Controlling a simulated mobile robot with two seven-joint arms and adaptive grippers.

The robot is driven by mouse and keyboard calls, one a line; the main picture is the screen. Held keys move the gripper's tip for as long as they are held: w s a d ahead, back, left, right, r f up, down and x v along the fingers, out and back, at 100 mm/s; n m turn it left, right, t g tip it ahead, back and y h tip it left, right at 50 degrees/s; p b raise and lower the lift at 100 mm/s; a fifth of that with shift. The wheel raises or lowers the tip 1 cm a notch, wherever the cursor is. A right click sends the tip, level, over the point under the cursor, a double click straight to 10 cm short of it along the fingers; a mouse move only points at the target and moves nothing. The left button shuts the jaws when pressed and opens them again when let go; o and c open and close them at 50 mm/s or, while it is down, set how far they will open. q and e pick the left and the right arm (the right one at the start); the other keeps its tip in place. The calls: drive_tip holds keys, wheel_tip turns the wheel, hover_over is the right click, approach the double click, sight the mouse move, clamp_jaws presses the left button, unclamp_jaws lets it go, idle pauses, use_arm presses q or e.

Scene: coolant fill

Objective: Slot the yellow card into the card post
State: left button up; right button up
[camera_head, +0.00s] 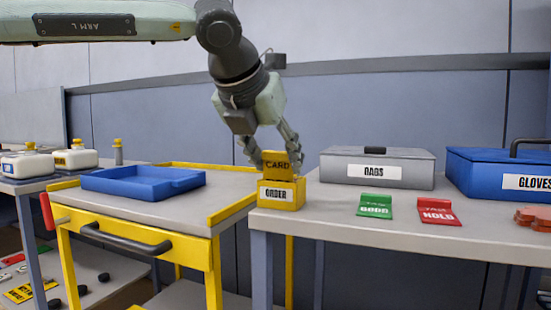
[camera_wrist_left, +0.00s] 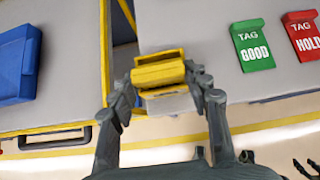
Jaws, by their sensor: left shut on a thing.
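The yellow card (camera_head: 277,164) with the word CARD stands upright at the card post (camera_head: 282,196), a yellow block labelled ORDER at the left corner of the right table. My left gripper (camera_head: 272,160) comes down from above and is shut on the card, one finger on each side. The card's lower edge is at the top of the post; I cannot tell how deep it sits. In the left wrist view the card (camera_wrist_left: 158,72) shows between the fingers, with the post (camera_wrist_left: 165,96) just beyond its edge.
A green GOOD tag (camera_head: 375,206) and a red HOLD tag (camera_head: 438,211) lie right of the post. A grey RAGS box (camera_head: 377,167) and a blue GLOVES box (camera_head: 500,174) stand behind. A yellow cart with a blue tray (camera_head: 143,181) stands left, across a narrow gap.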

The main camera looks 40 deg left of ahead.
use_arm(q)
drive_tip(key=shift+f, duration=0.25)
drive_tip(key=o, duration=0.9)
drive_tip(key=v, duration=1.2)
